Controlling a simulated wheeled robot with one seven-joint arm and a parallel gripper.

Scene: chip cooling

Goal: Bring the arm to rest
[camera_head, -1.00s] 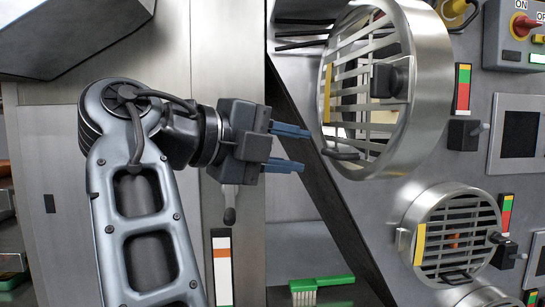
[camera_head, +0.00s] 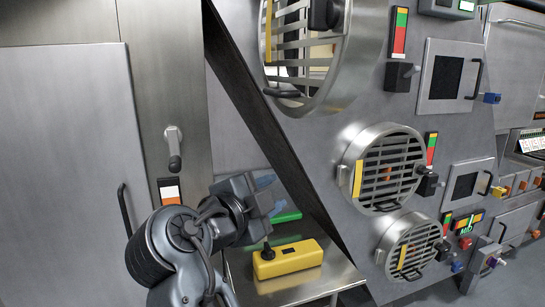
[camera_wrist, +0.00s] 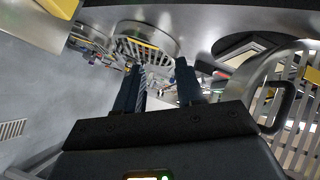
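My gripper (camera_head: 272,194) is low at the centre-left in the head view, in front of the steel cabinet and above the side shelf. Its two blue fingers are apart with nothing between them. In the wrist view the gripper (camera_wrist: 160,88) also shows two separate dark blue fingers with a clear gap. My arm is folded low, and its lower part leaves the bottom of the head view.
A steel shelf (camera_head: 330,278) holds a yellow box (camera_head: 288,260) and a green brush (camera_head: 287,217), partly behind my gripper. Round grilled vents (camera_head: 385,170) stick out from the sloped panel at right. A black-handled lever (camera_head: 174,150) juts from the cabinet.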

